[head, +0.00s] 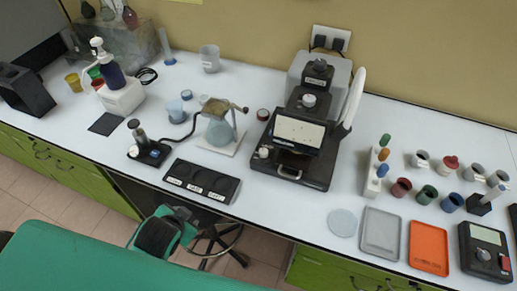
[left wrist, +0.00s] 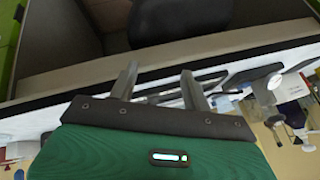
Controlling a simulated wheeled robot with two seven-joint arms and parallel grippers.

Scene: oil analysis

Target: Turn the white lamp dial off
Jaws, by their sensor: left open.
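No lamp is plainly recognisable. A small black device (head: 154,154) with a short upright stem and a cable stands left of centre near the table's front edge. A small white knob (head: 134,151) shows at its left side. The large dark analyser (head: 298,131) also has a white knob (head: 309,100) on top and another pale knob (head: 264,152) at its lower left. Which one is the lamp dial cannot be told. My left gripper (left wrist: 157,76) is open and empty in the left wrist view, near the table edge. My right gripper is out of view.
A black three-pad tray (head: 201,182) lies at the table's front edge. A glass vessel on a stand (head: 219,133) is behind it. A grey tray (head: 380,233) and an orange tray (head: 428,247) lie at right. A stool base (head: 218,241) stands below.

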